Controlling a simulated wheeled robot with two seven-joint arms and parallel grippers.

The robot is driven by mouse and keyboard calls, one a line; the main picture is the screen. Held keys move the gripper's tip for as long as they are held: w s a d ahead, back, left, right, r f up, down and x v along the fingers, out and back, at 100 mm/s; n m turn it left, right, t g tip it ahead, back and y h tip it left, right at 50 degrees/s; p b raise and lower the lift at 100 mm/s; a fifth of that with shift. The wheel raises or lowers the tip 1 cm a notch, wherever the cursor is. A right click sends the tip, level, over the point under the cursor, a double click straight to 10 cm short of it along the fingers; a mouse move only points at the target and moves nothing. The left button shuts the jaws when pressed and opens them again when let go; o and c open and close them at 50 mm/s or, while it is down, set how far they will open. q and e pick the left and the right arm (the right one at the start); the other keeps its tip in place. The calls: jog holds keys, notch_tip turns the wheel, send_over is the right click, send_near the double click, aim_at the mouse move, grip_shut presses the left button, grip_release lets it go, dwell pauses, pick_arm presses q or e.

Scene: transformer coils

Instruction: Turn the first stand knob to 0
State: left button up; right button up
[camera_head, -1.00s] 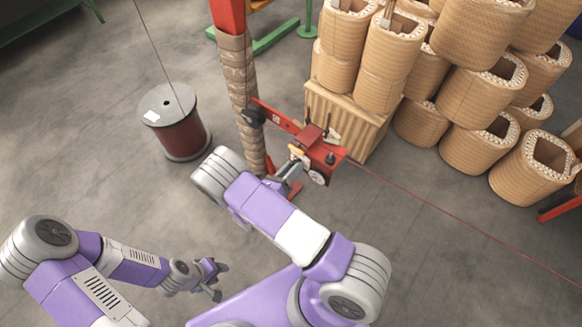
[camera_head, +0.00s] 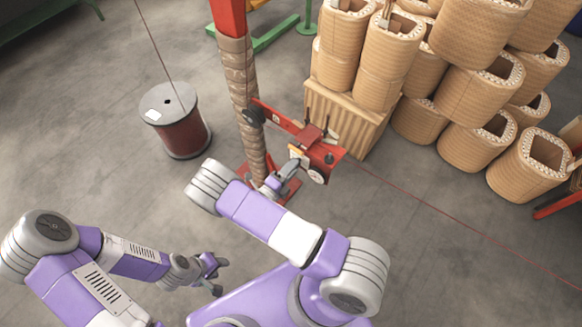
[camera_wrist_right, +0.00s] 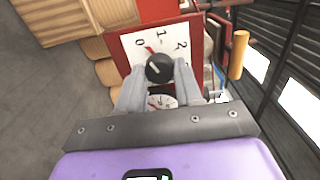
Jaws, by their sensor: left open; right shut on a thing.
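The first stand is a red post with a red box (camera_head: 324,156) on its arm, right of centre in the head view. In the right wrist view its black knob (camera_wrist_right: 158,67) sits on a white dial plate (camera_wrist_right: 128,46) marked 0, 1 and 2. The red pointer mark leans up and left, between 0 and 1 and nearer 0. My right gripper (camera_wrist_right: 159,69) is shut on the knob, a finger on either side. In the head view, my right gripper (camera_head: 291,168) is at the box's left side. My left gripper (camera_head: 214,272) is open and empty, low over the floor.
A wire spool (camera_head: 180,130) stands on the floor left of the wrapped post (camera_head: 247,110). Stacked tan coils (camera_head: 470,95) fill the upper right, behind the box. A thin red wire runs from the box to the lower right.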

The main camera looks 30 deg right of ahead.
jog(key=shift+s+n, duration=0.1)
jog(key=shift+n, duration=0.9)
jog(key=o, duration=1)
jog(key=v, duration=0.7)
jog(key=shift+a, duration=0.25)
jog(key=shift+s, duration=0.1)
